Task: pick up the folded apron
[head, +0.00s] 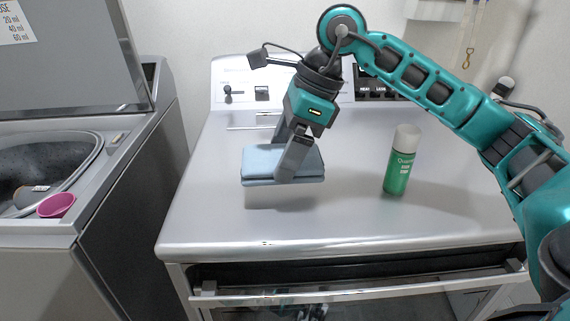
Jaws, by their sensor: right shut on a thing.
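The folded apron is a light blue, flat, folded cloth (258,165) over the left part of the silver machine top (345,215). My right gripper (289,168) comes down on it from above, with a grey finger in front of the cloth. It is shut on the apron. A soft shadow lies below the cloth, and it looks held a little above the top. My left gripper is not in view.
The front of the silver top is clear.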

